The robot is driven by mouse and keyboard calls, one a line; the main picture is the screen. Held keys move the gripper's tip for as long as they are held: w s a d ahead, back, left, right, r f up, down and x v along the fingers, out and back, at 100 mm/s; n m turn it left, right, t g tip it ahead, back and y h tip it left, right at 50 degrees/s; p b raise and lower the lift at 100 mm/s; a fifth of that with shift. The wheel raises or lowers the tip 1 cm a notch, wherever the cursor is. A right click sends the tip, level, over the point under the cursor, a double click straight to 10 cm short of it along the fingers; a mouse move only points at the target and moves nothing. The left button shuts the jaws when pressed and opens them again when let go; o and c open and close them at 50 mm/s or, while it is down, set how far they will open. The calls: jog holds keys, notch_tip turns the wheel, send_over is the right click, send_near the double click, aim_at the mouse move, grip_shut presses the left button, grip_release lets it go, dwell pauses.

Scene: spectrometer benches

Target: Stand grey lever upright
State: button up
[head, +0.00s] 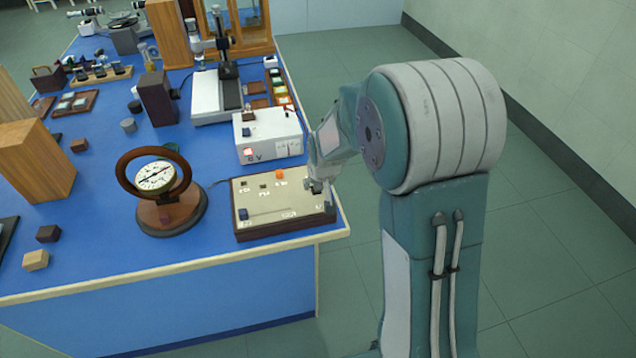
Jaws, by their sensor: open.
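A cream control panel (280,205) with a dark base lies near the right front corner of the blue bench. It carries an orange piece (280,174) at its back, a dark blue piece (243,213) at its front left, and small dark fittings with white markings. My gripper (318,188) is at the panel's right side, small in view and partly covered by my own wrist. Its fingers are too small to make out clearly, but it appears open. I cannot pick out the grey lever for certain; a small dark grey part (329,207) shows just below my gripper.
A white power box (268,138) stands right behind the panel. A round dial in a wooden ring (155,177) stands to its left. The bench edge (335,232) is close on the right, with open floor beyond.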

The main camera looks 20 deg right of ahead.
jog(key=shift+w+f, duration=0.15)
jog(key=shift+f, duration=0.1)
grip_shut()
jog(key=shift+w+r+g, duration=0.1)
jog(key=shift+w+g, duration=0.65)
jog(key=shift+g, duration=0.65)
jog(key=shift+w+r+g, duration=0.1)
jog(key=shift+w+g, duration=0.6)
jog(key=shift+g, duration=0.7)
